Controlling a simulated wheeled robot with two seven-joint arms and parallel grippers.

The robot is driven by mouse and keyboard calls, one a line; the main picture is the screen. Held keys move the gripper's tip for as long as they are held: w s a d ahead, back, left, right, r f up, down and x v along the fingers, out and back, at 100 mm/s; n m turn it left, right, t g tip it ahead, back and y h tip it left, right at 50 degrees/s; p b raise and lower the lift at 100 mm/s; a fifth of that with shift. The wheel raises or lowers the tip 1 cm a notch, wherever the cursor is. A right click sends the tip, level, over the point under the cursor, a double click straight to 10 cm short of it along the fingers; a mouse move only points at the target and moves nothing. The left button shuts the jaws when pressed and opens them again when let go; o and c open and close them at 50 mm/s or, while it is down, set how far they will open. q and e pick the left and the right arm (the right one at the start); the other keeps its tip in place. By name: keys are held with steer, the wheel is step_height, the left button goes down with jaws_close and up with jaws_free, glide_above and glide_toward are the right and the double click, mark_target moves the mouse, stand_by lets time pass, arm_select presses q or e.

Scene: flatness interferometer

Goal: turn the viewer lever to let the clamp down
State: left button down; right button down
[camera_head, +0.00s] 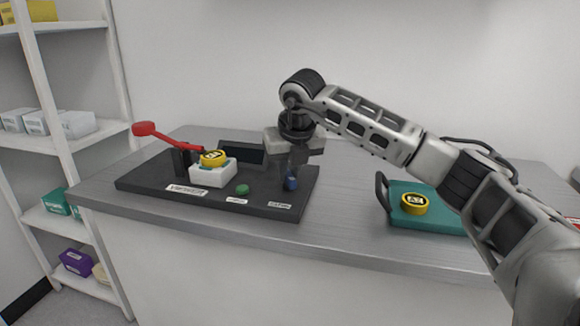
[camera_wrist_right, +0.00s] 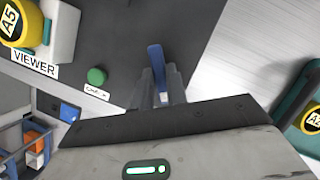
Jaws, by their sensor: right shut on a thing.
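The black instrument board (camera_head: 140,181) lies on the grey bench. A white block (camera_head: 208,177) behind the VIEWER label holds a yellow round piece (camera_head: 213,157); the wrist view shows this piece (camera_wrist_right: 12,22) marked A5. A red-handled arm (camera_head: 146,129) slants up to the left from a dark post beside the block. A blue lever (camera_head: 291,183) stands at the board's right end and also shows in the right wrist view (camera_wrist_right: 156,58). My right gripper (camera_head: 289,176) points down, shut on the blue lever. My left gripper is out of view.
A green button (camera_head: 242,189) sits between block and lever. A dark screen (camera_head: 240,153) stands behind. Right of the board, a teal tray (camera_head: 440,221) with dark handles holds another yellow piece (camera_head: 414,203). White shelves (camera_head: 62,140) stand left. Bench between board and tray is clear.

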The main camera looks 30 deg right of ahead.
steer(key=m+h, duration=0.1)
steer(key=m, duration=0.2)
steer(key=m+g+h, duration=0.1)
steer(key=m, duration=0.2)
steer(key=shift+w+a+r+p, duration=0.1)
steer(key=shift+p, duration=0.2)
stand_by(0.4)
steer(key=c, duration=1.4)
jaws_free()
steer(key=p+v, duration=0.2)
steer(key=v, duration=1.4)
steer(key=shift+w+a, duration=0.1)
steer(key=shift+w, duration=0.05)
